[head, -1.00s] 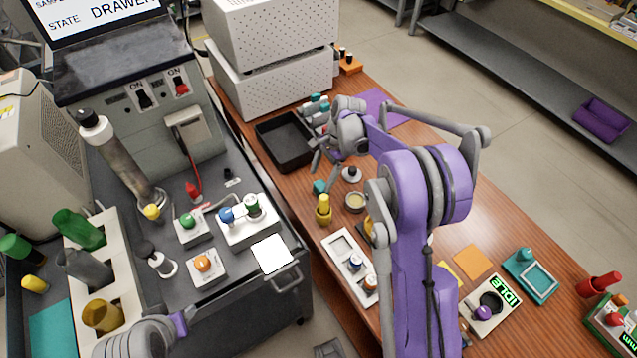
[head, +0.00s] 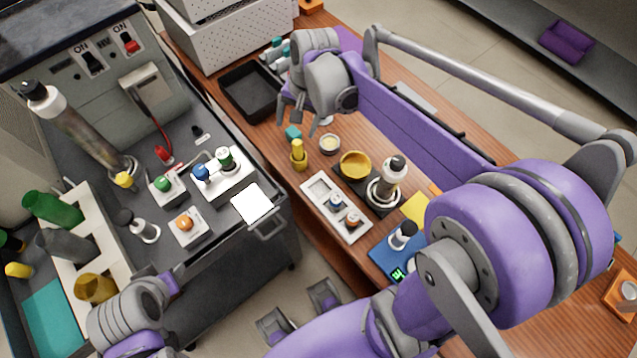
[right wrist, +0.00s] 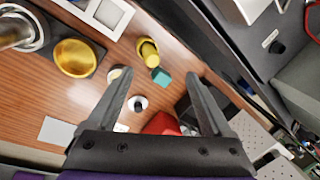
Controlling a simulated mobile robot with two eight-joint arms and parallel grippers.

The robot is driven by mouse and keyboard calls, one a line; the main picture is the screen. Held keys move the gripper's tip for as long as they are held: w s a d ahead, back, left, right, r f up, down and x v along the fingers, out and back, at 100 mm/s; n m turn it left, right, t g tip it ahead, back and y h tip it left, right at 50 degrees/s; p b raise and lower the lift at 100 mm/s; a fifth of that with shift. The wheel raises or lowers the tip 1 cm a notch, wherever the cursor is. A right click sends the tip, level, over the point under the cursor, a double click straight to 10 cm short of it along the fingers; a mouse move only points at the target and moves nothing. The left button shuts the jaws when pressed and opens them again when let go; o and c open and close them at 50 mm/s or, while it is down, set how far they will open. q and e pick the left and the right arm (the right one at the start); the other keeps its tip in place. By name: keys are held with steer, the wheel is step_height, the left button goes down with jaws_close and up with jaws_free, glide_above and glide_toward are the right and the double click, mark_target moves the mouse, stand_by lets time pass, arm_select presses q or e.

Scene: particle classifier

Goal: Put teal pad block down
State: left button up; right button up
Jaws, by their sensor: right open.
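The teal block (head: 293,132) is small and sits on the wooden bench beside a yellow peg-like piece (head: 299,152). My right gripper (head: 291,113) is just behind and above the block in the head view. In the right wrist view the teal block (right wrist: 161,77) shows beyond the open, empty fingers (right wrist: 158,78), apart from both fingertips. The block appears to rest on the bench. My left arm shows at the lower left of the head view, but its fingers do not show.
A black tray (head: 249,92) lies left of my right gripper. A round pale dish (head: 330,144), a gold bowl (head: 355,164) and a white holder (head: 319,188) stand near the block. The dark cart (head: 277,215) adjoins the bench. Some bare wood lies between the pieces.

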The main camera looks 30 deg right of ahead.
steer(key=s+a+f+n+t+h, duration=0.1)
steer(key=s+n, duration=0.3)
steer(key=s, duration=0.4)
steer(key=s+a+f+n+t, duration=0.2)
steer(key=s+n, duration=0.3)
steer(key=s, duration=0.2)
steer(key=shift+s+a+f+n+t+h, duration=0.3)
steer(key=shift+s+t+h, duration=0.05)
steer(key=shift+t+h, duration=0.05)
steer(key=shift+w+r+p, duration=0.25)
steer(key=shift+r+p, duration=0.35)
steer(key=shift+r, duration=0.2)
steer(key=shift+s, duration=0.1)
